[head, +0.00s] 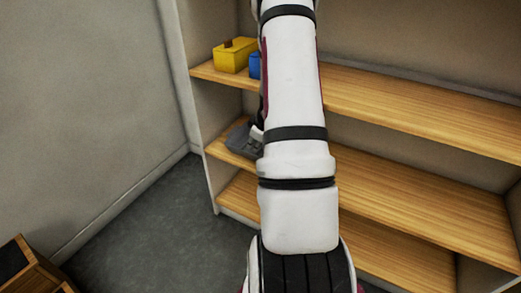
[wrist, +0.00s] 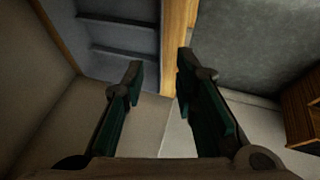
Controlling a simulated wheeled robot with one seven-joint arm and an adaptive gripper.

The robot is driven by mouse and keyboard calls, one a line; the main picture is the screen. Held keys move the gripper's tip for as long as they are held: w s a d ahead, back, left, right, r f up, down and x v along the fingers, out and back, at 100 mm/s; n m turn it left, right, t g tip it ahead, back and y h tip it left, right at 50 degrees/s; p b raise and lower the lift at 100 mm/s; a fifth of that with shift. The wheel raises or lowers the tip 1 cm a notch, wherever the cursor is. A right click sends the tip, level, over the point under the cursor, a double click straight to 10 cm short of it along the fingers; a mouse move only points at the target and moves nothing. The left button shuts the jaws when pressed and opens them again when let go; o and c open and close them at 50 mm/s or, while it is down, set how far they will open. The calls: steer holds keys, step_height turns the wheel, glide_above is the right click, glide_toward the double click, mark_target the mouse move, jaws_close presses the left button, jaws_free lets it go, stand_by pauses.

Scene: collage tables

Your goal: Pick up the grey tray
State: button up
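The grey tray (head: 240,139) lies on the middle wooden shelf near its left end in the head view. My arm hides its right part. In the wrist view the grey tray (wrist: 115,38) fills the upper left, with dark ridges across it, beside the shelf's wooden front edge. My gripper (wrist: 160,66) is open, with two dark green fingers and nothing between them. The fingertips appear short of the tray, near the shelf edge; I cannot tell the exact distance. My arm mostly hides the gripper in the head view.
A yellow box (head: 235,54) and a partly hidden blue object (head: 255,66) stand on the upper shelf (head: 420,110). The bookcase's left side panel (head: 205,125) is close to the tray. A wooden crate-like object (head: 30,268) stands at lower left. The right shelves look empty.

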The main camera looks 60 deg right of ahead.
mark_target(250, 155)
steer(key=b+x, duration=0.5)
steer(key=x, duration=0.6)
steer(key=shift+w+f, duration=0.2)
steer(key=shift+f, duration=0.25)
stand_by(0.4)
jaws_close()
